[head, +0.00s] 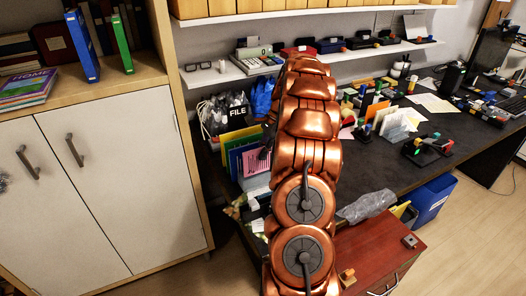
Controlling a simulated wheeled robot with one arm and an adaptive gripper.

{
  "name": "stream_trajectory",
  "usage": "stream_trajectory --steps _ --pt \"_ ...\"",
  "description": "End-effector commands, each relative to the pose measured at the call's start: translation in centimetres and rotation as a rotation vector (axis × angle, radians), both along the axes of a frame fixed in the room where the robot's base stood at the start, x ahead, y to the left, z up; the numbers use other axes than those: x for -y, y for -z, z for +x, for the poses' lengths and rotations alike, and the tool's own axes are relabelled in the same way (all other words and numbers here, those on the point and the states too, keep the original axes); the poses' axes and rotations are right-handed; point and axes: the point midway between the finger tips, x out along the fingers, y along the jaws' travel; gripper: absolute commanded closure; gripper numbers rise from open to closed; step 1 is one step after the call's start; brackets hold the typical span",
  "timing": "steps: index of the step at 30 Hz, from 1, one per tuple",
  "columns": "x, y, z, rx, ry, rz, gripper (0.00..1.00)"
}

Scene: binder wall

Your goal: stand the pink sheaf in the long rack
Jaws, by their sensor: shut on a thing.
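The pink sheaf (257,163) is upright at the left end of the dark desk, just left of my copper arm. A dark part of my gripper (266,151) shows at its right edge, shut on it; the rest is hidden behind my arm. Green, yellow and blue-purple sheets (236,158) stand close on the sheaf's left, seemingly in a rack whose frame I cannot make out. Another rack (392,126) with orange, yellow and white sheets stands further right on the desk. I cannot tell which of these is the long rack, or whether the sheaf touches its base.
A white shelf (222,76) with small items runs above the desk. A wooden cabinet (120,190) bounds the left. A red-brown drawer unit (378,252) and blue bin (432,199) stand at lower right.

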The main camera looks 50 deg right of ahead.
Motion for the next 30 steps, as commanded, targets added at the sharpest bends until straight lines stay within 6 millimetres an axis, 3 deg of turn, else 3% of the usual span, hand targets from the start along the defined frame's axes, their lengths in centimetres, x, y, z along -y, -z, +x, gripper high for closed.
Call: stream_trajectory --steps 30 --pt "0.0 1.6 0.0 0.0 0.0 0.001 1.0"
